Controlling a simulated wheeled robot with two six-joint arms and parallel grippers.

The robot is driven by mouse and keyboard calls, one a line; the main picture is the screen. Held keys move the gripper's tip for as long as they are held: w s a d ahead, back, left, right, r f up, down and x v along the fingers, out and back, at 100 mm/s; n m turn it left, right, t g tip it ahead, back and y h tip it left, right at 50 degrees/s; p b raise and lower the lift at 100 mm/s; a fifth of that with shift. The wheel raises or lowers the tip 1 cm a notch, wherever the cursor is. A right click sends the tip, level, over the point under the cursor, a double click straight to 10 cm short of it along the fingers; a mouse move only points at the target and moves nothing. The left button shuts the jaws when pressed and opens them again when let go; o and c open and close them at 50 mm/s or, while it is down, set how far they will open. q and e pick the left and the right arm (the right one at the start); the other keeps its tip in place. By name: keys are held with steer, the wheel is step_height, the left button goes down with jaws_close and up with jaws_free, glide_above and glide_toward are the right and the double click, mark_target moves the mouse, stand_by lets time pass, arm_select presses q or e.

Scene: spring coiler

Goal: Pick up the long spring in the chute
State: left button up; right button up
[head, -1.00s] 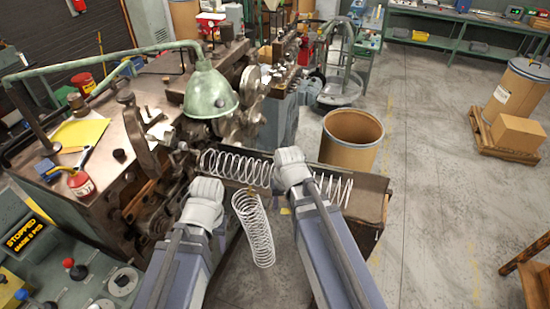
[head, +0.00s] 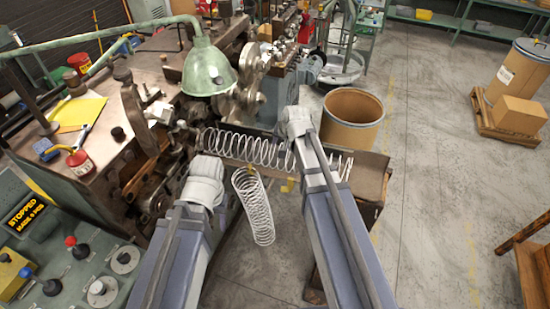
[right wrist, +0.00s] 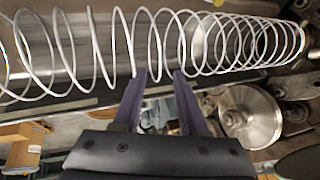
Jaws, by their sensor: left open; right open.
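A long white wire spring (head: 245,147) lies along the chute (head: 372,172); its right part passes behind my right arm. In the right wrist view the spring (right wrist: 150,40) runs across the top, just beyond the fingertips. A second, tilted spring (head: 254,207) hangs below the chute's near side. My left gripper (head: 207,168) is left of that hanging spring; its fingertips are hidden.
The coiling machine (head: 95,140) and its green lamp (head: 208,68) stand at left. A control panel (head: 75,262) fills the lower left. An open brown drum (head: 352,120) stands behind the chute.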

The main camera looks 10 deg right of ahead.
mark_target(273, 155)
steer(key=shift+s+b+x, duration=0.15)
steer(key=shift+b+x, duration=1.1)
steer(key=shift+x, duration=0.05)
steer(key=shift+s+b+x, duration=0.2)
steer(key=shift+b+x, duration=1.05)
steer(key=shift+x, duration=0.05)
steer(key=shift+a+f, duration=0.15)
jaws_close()
